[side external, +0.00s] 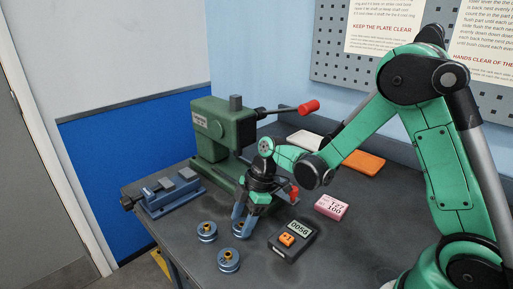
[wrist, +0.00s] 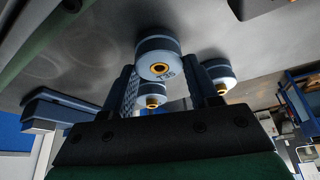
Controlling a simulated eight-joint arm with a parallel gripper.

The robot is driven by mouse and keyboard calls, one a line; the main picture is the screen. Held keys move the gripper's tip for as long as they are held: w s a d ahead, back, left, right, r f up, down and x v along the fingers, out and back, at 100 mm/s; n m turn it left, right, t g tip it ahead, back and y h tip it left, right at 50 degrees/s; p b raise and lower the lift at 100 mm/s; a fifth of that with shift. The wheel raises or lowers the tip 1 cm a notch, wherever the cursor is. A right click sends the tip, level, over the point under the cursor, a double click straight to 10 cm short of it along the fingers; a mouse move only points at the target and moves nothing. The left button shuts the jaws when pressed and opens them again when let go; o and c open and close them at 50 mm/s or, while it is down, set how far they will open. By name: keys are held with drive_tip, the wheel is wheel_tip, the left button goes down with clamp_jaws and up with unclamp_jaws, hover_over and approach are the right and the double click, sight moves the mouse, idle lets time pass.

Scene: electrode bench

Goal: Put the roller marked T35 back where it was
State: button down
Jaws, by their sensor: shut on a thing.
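My gripper (side external: 244,222) points down over the front part of the dark bench. It is shut on a blue-grey roller (side external: 241,230) with a brass-coloured centre. Two similar rollers (side external: 207,231) and (side external: 228,260) stand upright on the bench, to the left and in front of the gripper. They also show in the wrist view (wrist: 150,96) and (wrist: 216,72), their markings unreadable.
A green press (side external: 212,130) with a red-knobbed lever stands behind the gripper. A blue vise-like fixture (side external: 172,192) is at left. A counter box (side external: 291,240) reading 0056, a pink block (side external: 331,207) and an orange block (side external: 364,163) lie right. Bare bench surrounds the rollers.

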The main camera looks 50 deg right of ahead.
drive_tip(key=shift+c, duration=1.1)
unclamp_jaws()
drive_tip(key=v, duration=1.2)
drive_tip(key=s+a+r+m+t+h, duration=0.1)
drive_tip(key=s+m+t+h, duration=0.3)
drive_tip(key=m, duration=1)
drive_tip(key=s+t, duration=0.1)
drive_tip(key=s, duration=0.2)
drive_tip(key=shift+a+t, duration=0.2)
drive_tip(key=shift+t, duration=0.2)
drive_tip(key=shift+r, duration=0.1)
